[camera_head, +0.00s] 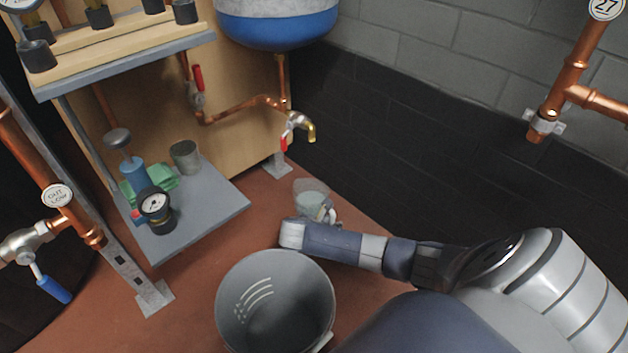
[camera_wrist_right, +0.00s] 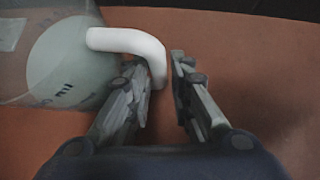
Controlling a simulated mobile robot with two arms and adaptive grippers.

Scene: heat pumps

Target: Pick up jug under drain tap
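The clear jug (camera_head: 311,193) stands on the red-brown floor below the brass drain tap (camera_head: 299,122), which has a red lever. In the right wrist view the jug (camera_wrist_right: 62,62) is at the upper left, with a white handle (camera_wrist_right: 138,42) curving toward my gripper. My right gripper (camera_wrist_right: 166,70) is open, its fingers either side of the handle's lower end, the left finger close to the handle or touching it. In the head view my right gripper (camera_head: 326,212) is at the jug's near side, partly hidden by my wrist. My left gripper is not in view.
A grey bucket (camera_head: 276,305) stands on the floor just in front of my right wrist. A grey shelf (camera_head: 205,215) with a gauge and several items is to the left. A blue tank (camera_head: 277,25) hangs above. The dark wall (camera_head: 400,150) is behind.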

